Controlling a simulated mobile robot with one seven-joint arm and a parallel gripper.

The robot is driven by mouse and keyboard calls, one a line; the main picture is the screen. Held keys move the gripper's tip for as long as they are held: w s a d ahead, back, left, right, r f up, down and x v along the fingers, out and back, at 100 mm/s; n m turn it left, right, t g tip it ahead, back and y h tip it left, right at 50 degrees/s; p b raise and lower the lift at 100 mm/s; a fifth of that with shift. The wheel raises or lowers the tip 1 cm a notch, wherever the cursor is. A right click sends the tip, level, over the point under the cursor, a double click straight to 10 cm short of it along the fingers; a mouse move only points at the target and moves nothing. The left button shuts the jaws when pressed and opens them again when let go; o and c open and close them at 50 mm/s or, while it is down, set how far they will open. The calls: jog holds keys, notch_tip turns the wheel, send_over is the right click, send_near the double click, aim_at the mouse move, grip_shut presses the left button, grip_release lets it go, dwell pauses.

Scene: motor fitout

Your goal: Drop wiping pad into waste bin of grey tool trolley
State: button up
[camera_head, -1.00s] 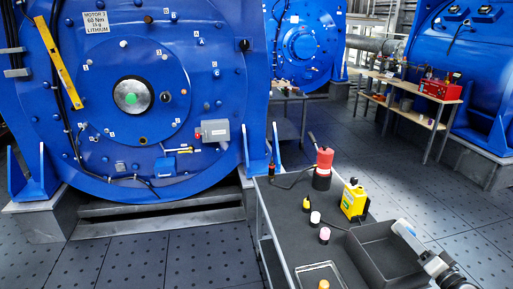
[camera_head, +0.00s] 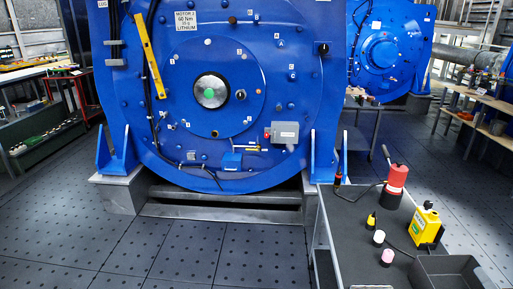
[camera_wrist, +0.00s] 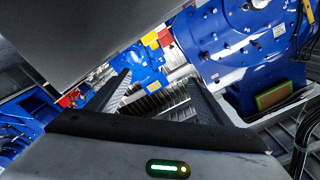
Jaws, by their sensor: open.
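The grey tool trolley (camera_head: 350,235) stands at the lower right of the head view. A dark open-topped box (camera_head: 447,266), which looks like the waste bin, is at its right front, cut off by the picture's bottom edge. I see no inside of it clearly. I cannot make out the wiping pad for certain in either view. My gripper (camera_wrist: 158,78) shows only in the wrist view. Its two dark fingers are apart with nothing between them. It is tilted, with blue motors beyond it.
A red-and-black can (camera_head: 396,180), a yellow box (camera_head: 426,226) and several small capped bottles stand on the trolley. The big blue motor (camera_head: 185,125) is behind it. The dark floor (camera_head: 150,250) left of the trolley is clear. A large grey surface (camera_wrist: 80,35) fills the wrist view's upper left.

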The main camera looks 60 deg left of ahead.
jog(key=p+v, duration=0.2)
jog(key=v, duration=1.3)
